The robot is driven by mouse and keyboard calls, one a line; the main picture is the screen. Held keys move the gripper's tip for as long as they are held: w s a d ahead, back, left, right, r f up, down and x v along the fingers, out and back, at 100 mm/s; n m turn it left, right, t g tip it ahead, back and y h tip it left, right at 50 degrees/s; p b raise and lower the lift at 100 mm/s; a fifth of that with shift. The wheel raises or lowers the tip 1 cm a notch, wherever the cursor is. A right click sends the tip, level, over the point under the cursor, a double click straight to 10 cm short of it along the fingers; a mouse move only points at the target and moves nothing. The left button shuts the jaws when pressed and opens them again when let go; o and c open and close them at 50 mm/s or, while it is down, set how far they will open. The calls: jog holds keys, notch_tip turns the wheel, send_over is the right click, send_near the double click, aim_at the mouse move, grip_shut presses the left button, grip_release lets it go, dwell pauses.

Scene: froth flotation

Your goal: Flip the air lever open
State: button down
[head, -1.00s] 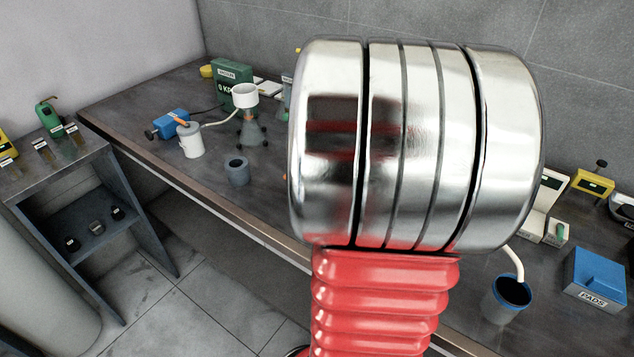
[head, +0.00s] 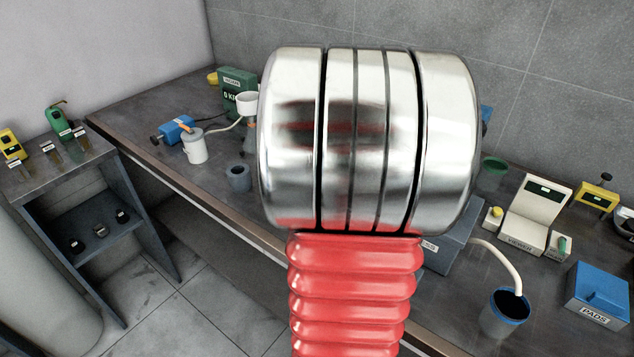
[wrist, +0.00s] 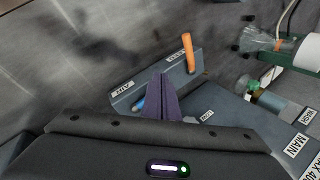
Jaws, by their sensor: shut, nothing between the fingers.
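In the wrist view a grey panel (wrist: 172,78) carries a small white label, seen turned around, that seems to read AIR. An orange lever (wrist: 188,53) sticks up from its right part. The tip of a blue part (wrist: 138,102) shows near the panel's lower left, partly behind my gripper. My gripper (wrist: 163,82) is shut and empty. Its dark purple fingertips lie just below and left of the orange lever in the picture; I cannot tell whether they touch anything. In the head view my arm hides the panel, lever and gripper.
A grey box (wrist: 250,130) labelled MAIN is at right in the wrist view. In the head view, a blue cup (head: 505,312) with a white spout, a blue PADS box (head: 597,290) and a viewer stand (head: 532,217) stand at right. A white pot (head: 194,148) stands left.

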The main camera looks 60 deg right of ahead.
jog(key=shift+s, duration=0.15)
jog(key=shift+s+d, duration=0.35)
jog(key=shift+s, duration=0.3)
jog(key=shift+r, duration=0.15)
jog(key=a+r, duration=0.4)
jog(key=r, duration=0.4)
jog(key=shift+s+a+r, duration=0.2)
jog(key=shift+s+a, duration=0.2)
dwell(0.4)
